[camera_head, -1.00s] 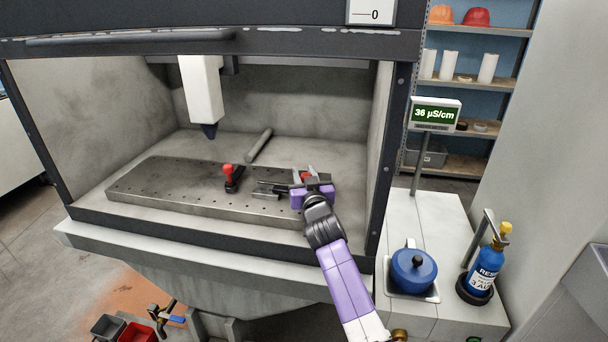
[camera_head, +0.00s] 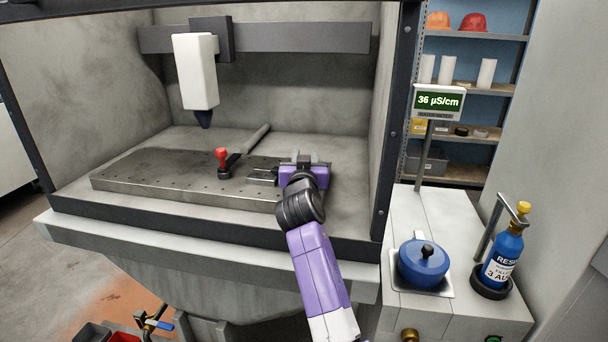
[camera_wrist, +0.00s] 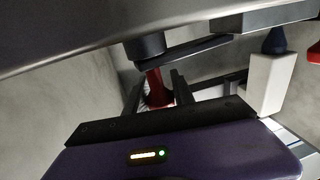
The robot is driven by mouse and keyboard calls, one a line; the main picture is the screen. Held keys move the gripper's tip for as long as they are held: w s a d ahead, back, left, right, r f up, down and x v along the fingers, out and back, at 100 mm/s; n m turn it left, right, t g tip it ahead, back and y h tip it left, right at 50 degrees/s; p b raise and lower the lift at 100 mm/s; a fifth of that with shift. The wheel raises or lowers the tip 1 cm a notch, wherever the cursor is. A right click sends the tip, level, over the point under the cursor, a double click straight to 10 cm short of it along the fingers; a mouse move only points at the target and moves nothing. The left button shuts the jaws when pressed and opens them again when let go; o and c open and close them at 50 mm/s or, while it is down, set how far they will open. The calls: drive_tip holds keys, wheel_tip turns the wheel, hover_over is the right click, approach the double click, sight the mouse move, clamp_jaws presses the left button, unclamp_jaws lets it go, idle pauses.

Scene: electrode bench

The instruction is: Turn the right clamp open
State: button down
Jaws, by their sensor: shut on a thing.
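The right clamp shows in the wrist view as a dark round base with a dark bar (camera_wrist: 190,47) and a red handle (camera_wrist: 155,84). My gripper (camera_wrist: 158,92) is shut on that red handle, one dark finger on each side. In the head view my purple gripper (camera_head: 303,166) is over the right end of the metal plate (camera_head: 150,183) and hides the red handle. The other clamp (camera_head: 226,170), with an upright red knob, stands left of my gripper on the plate, apart from it.
A white tool head (camera_head: 196,72) with a dark tip hangs above the plate. A grey rod (camera_head: 252,138) lies behind the plate. The enclosure's right post (camera_head: 396,130) stands close right of my arm. A blue pot (camera_head: 423,262) and a blue bottle (camera_head: 503,250) are on the side cabinet.

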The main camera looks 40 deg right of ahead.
drive_tip(key=shift+s+d+f+m+g+h+b, duration=0.15)
drive_tip(key=shift+m+g+h+b, duration=0.35)
drive_tip(key=shift+b, duration=0.8)
drive_tip(key=shift+f+m+g+h+b, duration=0.1)
drive_tip(key=shift+m+g+h+b, duration=0.35)
drive_tip(key=shift+b, duration=0.85)
drive_tip(key=shift+s+d+f+m+g+h+b, duration=0.15)
drive_tip(key=shift+m+g+h+b, duration=0.4)
drive_tip(key=shift+b, duration=0.75)
drive_tip(key=g+b, duration=0.1)
drive_tip(key=b, duration=0.1)
drive_tip(key=m+g+h+b, duration=0.1)
drive_tip(key=shift+s+r+g+b, duration=0.15)
drive_tip(key=shift+g+b, duration=0.15)
drive_tip(key=shift+b, duration=0.1)
drive_tip(key=shift+s+d+r+m+g+b, duration=0.1)
drive_tip(key=shift+r+m+g+b, duration=0.05)
drive_tip(key=shift+m+g+b, duration=0.3)
drive_tip(key=c, duration=1.1)
unclamp_jaws()
drive_tip(key=shift+o, duration=0.2)
drive_tip(key=shift+r, duration=0.1)
drive_tip(key=shift+v, duration=3.9)
drive_tip(key=shift+f, duration=0.2)
drive_tip(key=shift+c, duration=0.4)
